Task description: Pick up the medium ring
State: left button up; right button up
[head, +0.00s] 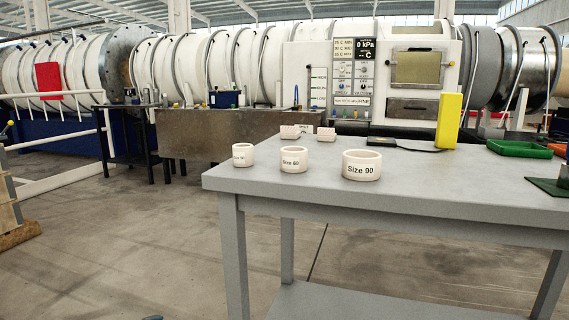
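Three white rings stand apart in a row near the left part of the grey table (420,176). The medium ring (293,159) is in the middle, upright on the table, with a black size label on its front. The smaller ring (243,155) is to its left, its label too small to read surely. The larger ring (361,166), marked "Size 90", is to its right. Nothing touches or covers the medium ring. Neither of my grippers can be made out. Only a tiny dark piece shows at the bottom edge, too little to identify.
Two small pale blocks (325,134) lie behind the rings. A dark flat device (392,144), an upright yellow block (449,121), a green tray (519,148) and a green board (549,187) are further right. The table's front left area is clear. A large white cylindrical machine stands behind.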

aim_at(293, 159)
jog(key=k+l+z, duration=0.1)
jog(key=l+z, duration=0.15)
jog(key=l, duration=1.05)
jog(key=l+z, duration=0.25)
jog(key=l, duration=1.1)
